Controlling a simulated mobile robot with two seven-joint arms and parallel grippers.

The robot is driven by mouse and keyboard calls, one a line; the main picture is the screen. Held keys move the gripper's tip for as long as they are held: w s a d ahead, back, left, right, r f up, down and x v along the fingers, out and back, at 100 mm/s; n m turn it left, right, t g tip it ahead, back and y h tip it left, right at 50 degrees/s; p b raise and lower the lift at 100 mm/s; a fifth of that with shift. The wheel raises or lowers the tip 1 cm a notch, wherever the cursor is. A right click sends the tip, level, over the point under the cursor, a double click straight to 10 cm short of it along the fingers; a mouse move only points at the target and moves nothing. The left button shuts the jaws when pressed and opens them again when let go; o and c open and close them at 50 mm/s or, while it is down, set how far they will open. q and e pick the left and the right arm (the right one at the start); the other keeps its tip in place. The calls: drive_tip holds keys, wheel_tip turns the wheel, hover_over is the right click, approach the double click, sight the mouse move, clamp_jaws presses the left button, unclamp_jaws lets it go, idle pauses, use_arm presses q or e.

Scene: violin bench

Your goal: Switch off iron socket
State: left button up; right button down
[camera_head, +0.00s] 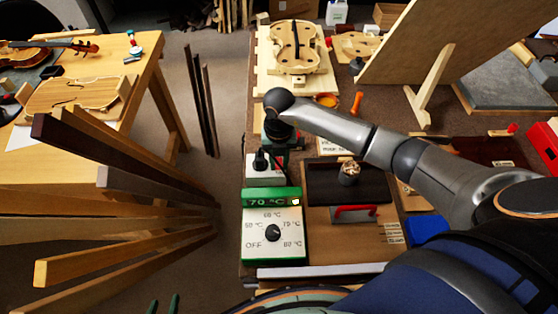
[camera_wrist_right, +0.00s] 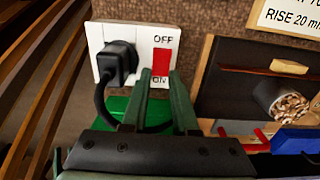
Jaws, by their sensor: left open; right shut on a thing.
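The iron socket is a white plate (camera_wrist_right: 134,42) in the right wrist view, with a black plug (camera_wrist_right: 116,62) in its left half. Its red switch (camera_wrist_right: 161,60) sits at right, between the labels OFF above and ON below. In the head view the socket (camera_head: 252,172) lies behind the green temperature box. My right gripper (camera_wrist_right: 160,78) has its two green fingertips at either side of the switch's lower end and is shut on it. Contact is partly hidden. My left gripper (camera_head: 163,304) shows only its two green tips, apart and empty, at the bottom edge of the head view.
The green and white temperature box (camera_head: 272,233) reads 70 °C. A dark tray (camera_head: 335,183) and red-handled tool (camera_head: 355,212) lie to its right. The plug's black cable (camera_wrist_right: 103,100) hangs down. Wooden strips (camera_head: 120,255) stand at left. A violin body (camera_head: 295,45) lies at the back.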

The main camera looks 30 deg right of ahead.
drive_tip(key=shift+w+d+g+y+b, duration=0.2)
drive_tip(key=shift+w+g+y+b, duration=0.2)
drive_tip(key=shift+g+b, duration=0.55)
drive_tip(key=shift+r+g+y+b, duration=0.15)
drive_tip(key=shift+g+y+b, duration=0.15)
drive_tip(key=shift+g+b, duration=0.05)
drive_tip(key=c, duration=1)
unclamp_jaws()
drive_tip(key=shift+o, duration=0.2)
drive_tip(key=shift+r, duration=0.15)
drive_tip(key=v, duration=1.2)
drive_tip(key=shift+b, duration=0.45)
drive_tip(key=shift+r, duration=0.1)
